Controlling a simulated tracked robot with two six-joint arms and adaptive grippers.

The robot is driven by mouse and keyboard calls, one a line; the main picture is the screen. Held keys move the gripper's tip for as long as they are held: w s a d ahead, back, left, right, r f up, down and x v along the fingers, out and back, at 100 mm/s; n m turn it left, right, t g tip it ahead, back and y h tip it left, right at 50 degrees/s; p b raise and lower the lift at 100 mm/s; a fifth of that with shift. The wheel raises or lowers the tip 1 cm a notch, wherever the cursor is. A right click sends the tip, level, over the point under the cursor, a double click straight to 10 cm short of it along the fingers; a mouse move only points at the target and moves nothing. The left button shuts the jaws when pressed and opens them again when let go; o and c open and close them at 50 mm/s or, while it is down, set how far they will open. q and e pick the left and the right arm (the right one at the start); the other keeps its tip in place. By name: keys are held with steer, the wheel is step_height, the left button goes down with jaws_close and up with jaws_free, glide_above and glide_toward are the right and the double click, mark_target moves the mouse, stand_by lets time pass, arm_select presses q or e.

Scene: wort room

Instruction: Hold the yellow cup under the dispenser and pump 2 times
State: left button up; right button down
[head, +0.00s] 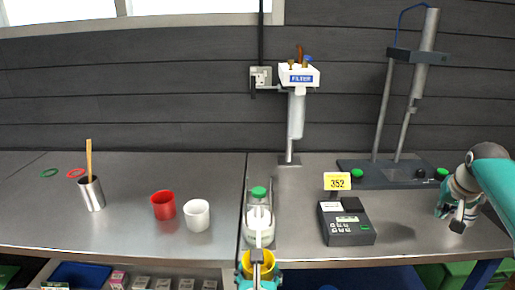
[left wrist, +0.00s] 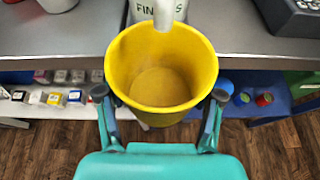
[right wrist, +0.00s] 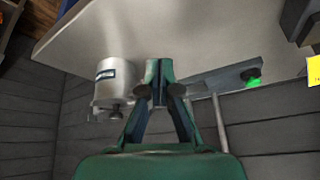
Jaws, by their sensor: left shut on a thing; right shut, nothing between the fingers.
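The dispenser is a clear-white bottle with a green top (head: 259,192) and a white spout (head: 257,240) that points toward me, at the bench's front edge. The yellow cup (head: 262,271) is upright below the spout. In the left wrist view the spout tip (left wrist: 165,12) overlaps the far rim of the yellow cup (left wrist: 162,75), whose inside shows no clear liquid. My left gripper (left wrist: 162,112) is shut on the cup, just off the bench edge. My right gripper (head: 458,224) is shut and empty at the far right, away from the dispenser; its fingers also show in the right wrist view (right wrist: 163,85).
A red cup (head: 163,205), a white cup (head: 197,215) and a metal beaker (head: 91,194) stand left of the dispenser. A filter unit (head: 299,76) stands behind it. A dark meter (head: 346,222) and a stand base (head: 385,174) lie to the right.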

steer(key=w+a+r+n+t+y, duration=0.1)
steer(key=w+a+r+n, duration=0.1)
steer(key=a, duration=0.4)
steer(key=w+a+r+n, duration=0.1)
steer(key=w+a+r, duration=0.15)
steer(key=a, duration=0.35)
step_height(320, 180, up, 10)
steer(key=r+n+t+y, duration=0.1)
steer(key=n+t+y, duration=0.1)
steer(key=n+y, duration=0.55)
glide_above(260, 190)
steer(key=n+h, duration=0.2)
steer(key=shift+m, duration=0.35)
steer(key=shift+s+d+f, duration=0.1)
steer(key=shift+s+f, duration=0.05)
steer(key=shift+f, duration=1.55)
steer(key=shift+s+f, duration=0.15)
steer(key=shift+f, duration=1.5)
steer(key=shift+f, duration=0.25)
steer(key=shift+f, duration=1.55)
steer(key=shift+r, duration=1.65)
